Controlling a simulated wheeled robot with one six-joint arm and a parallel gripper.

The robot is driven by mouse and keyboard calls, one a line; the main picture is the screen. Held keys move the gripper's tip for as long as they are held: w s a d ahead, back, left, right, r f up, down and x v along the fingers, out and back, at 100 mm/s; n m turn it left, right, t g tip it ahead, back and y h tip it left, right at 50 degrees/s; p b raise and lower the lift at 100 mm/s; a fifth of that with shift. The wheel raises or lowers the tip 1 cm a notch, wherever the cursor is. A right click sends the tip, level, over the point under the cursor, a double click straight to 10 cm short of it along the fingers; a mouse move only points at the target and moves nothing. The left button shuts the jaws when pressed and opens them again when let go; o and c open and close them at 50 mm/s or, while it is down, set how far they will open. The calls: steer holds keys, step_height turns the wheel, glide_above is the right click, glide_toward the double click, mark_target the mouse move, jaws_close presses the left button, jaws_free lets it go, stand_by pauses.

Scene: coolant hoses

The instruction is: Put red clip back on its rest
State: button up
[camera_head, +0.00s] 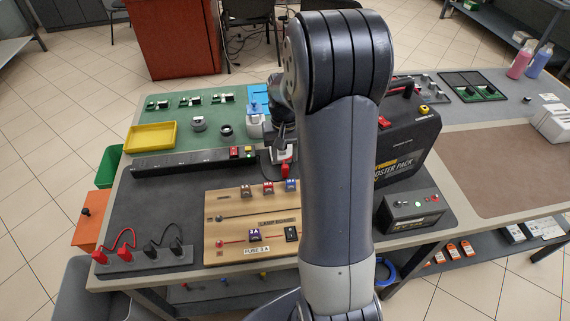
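A small red piece, possibly the red clip (286,169), shows just below my gripper (284,143), left of my forearm. My gripper is small and partly hidden by my arm. I cannot tell whether its fingers are open or shut, or whether they hold the red piece. Two red clips (111,256) with a red cable sit on a grey strip (150,260) at the table's front left. Two black clips (167,252) with a black cable sit beside them. A black booster pack (410,145) stands right of my arm, with a red part (384,122) on its upper left edge.
A wooden lamp board (230,206) lies at the front middle. A black power strip (180,163) runs behind it. A yellow tray (150,137) is at the back left. My arm hides the table's middle.

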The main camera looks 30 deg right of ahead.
mark_target(285, 166)
step_height(285, 166, up, 6)
steer(key=shift+r, duration=0.15)
stand_by(0.4)
step_height(285, 166, down, 12)
steer(key=shift+f, duration=0.1)
steer(key=shift+r, duration=1.9)
steer(key=shift+f, duration=0.1)
